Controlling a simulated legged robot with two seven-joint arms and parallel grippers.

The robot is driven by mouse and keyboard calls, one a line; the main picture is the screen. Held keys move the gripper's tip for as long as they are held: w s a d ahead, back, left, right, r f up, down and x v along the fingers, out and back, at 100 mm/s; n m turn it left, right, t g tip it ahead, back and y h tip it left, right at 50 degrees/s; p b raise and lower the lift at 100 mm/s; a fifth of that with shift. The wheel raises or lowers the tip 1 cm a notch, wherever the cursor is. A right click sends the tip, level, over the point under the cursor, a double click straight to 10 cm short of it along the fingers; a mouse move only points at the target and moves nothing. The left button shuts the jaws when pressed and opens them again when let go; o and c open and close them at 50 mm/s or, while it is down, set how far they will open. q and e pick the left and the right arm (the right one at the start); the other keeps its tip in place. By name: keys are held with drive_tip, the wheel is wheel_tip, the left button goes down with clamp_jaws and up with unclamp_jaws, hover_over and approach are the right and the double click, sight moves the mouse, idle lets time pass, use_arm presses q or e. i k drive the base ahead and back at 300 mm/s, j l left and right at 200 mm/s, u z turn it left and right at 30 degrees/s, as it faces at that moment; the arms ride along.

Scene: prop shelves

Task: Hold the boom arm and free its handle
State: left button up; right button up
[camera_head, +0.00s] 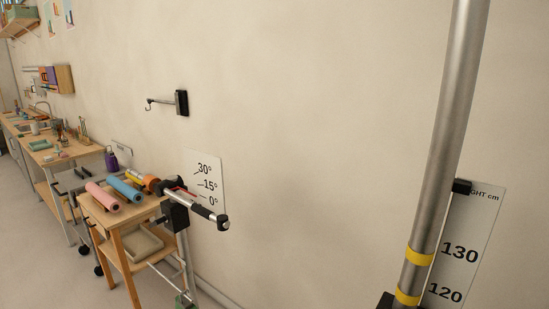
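A short black and silver arm (200,209), which looks like the boom arm, sticks out from a black clamp block (177,215) on a metal post. Neither of my grippers is in view.
A large silver pole (445,130) with yellow bands rises at the right, in front of a height card (464,250). A wooden cart (131,215) with pink and blue rolls stands left of the arm. A wall hook (181,103) is above. Bare wall lies between arm and pole.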

sight(165, 218)
drive_tip(key=i+j+z, duration=0.2)
drive_tip(key=j+z, duration=0.2)
drive_tip(key=i+j+z, duration=0.1)
drive_tip(key=j+z, duration=0.35)
drive_tip(key=j, duration=0.2)
drive_tip(key=j+z, duration=0.4)
drive_tip(key=j, duration=0.15)
